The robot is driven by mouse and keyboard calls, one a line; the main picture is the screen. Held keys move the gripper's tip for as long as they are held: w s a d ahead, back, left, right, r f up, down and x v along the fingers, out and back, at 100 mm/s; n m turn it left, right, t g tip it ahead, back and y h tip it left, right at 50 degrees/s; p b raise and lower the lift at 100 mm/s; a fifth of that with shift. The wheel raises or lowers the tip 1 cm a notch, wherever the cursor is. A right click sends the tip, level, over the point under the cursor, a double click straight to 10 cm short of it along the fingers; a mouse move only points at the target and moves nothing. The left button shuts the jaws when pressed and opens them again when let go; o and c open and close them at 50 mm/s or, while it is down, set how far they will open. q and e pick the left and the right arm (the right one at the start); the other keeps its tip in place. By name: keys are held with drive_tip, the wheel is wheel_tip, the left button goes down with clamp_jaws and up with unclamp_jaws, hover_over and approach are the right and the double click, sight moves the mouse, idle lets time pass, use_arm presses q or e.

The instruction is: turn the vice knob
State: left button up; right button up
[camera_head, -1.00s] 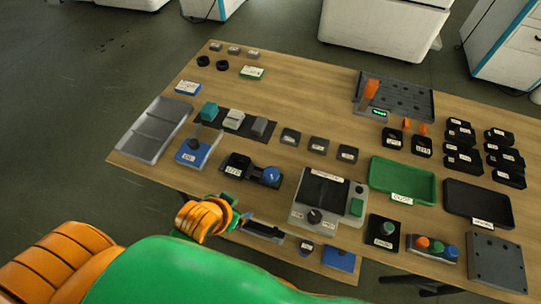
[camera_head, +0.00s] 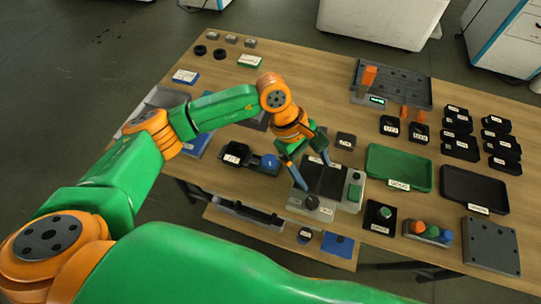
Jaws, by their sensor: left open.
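A small black device with a white label (camera_head: 235,155) stands on the table left of centre. It looks like the vice, but I cannot read its label surely. A round blue knob (camera_head: 269,161) sits at its right end. My left gripper (camera_head: 316,176) is open, fingers pointing down, to the right of the blue knob and over the grey box with a black top (camera_head: 326,182). No finger visibly touches the blue knob, and I see nothing between the fingers. My right gripper is not in view.
The grey box bears a black dial (camera_head: 312,201) and a green button (camera_head: 355,192). A green tray (camera_head: 399,168) and a dark tray (camera_head: 474,189) lie to the right. My left arm hides part of the table's left side. The table's front edge is close.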

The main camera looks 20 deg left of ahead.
sight(269, 160)
use_arm(q)
drive_tip(key=w+a+y, duration=0.1)
drive_tip(key=a+y, duration=0.1)
drive_tip(key=a, duration=0.2)
drive_tip(key=w+a+y, duration=0.1)
drive_tip(key=a, duration=0.3)
drive_tip(key=w+a+f+m+t+y, duration=0.1)
drive_tip(key=a+y, duration=0.1)
drive_tip(key=a, duration=0.1)
drive_tip(key=shift+w+a+y, duration=0.3)
drive_tip(key=shift+w+a, duration=0.1)
drive_tip(key=f, duration=0.2)
drive_tip(key=f+p, duration=0.1)
drive_tip(key=f, duration=0.2)
drive_tip(key=shift+d+f, duration=0.25)
drive_tip(key=shift+f, duration=0.4)
clamp_jaws()
